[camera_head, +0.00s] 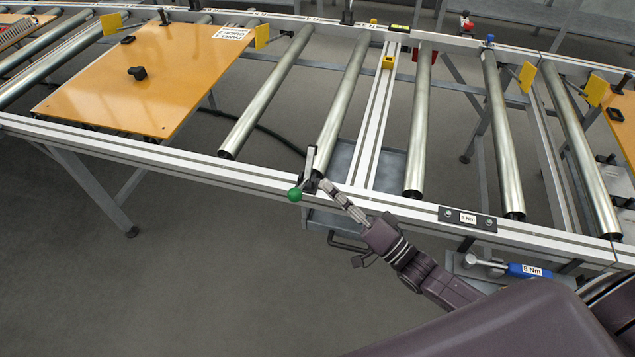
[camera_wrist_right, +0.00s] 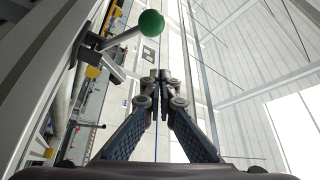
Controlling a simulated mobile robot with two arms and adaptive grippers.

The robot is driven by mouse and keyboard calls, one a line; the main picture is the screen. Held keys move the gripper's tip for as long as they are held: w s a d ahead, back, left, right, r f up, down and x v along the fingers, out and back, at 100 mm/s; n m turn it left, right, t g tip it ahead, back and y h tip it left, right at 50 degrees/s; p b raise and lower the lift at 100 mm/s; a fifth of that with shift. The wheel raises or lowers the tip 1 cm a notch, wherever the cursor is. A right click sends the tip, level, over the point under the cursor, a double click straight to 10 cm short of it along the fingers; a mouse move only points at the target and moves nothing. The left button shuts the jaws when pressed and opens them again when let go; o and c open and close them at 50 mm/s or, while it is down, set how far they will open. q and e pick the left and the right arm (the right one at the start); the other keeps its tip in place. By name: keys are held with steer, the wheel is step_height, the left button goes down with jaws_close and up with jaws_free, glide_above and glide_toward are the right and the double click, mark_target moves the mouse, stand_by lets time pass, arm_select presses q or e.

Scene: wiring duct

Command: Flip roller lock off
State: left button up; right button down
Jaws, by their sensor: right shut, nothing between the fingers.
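The roller lock is a small lever with a green ball knob (camera_head: 295,194) on the near rail of the conveyor. Its upright metal bracket (camera_head: 309,163) rises above the rail. In the right wrist view the green knob (camera_wrist_right: 151,23) is at the top, left of centre, on a grey rod from the lock's dark bracket (camera_wrist_right: 108,50). My right gripper (camera_head: 316,182) is shut and empty, its tips close beside the lock in the head view. In the wrist view the closed fingertips (camera_wrist_right: 159,75) are below the knob with a visible gap. My left gripper is not in view.
Silver rollers (camera_head: 342,105) span the conveyor frame. An orange panel (camera_head: 140,85) lies on the rollers at left. The floor in front of the near rail is clear at left.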

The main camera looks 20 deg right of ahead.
steer(key=s+d+f, duration=0.1)
steer(key=s+d+f+b, duration=0.1)
steer(key=s+d, duration=0.1)
steer(key=shift+s+f, duration=0.1)
steer(key=shift+s, duration=0.15)
stand_by(0.4)
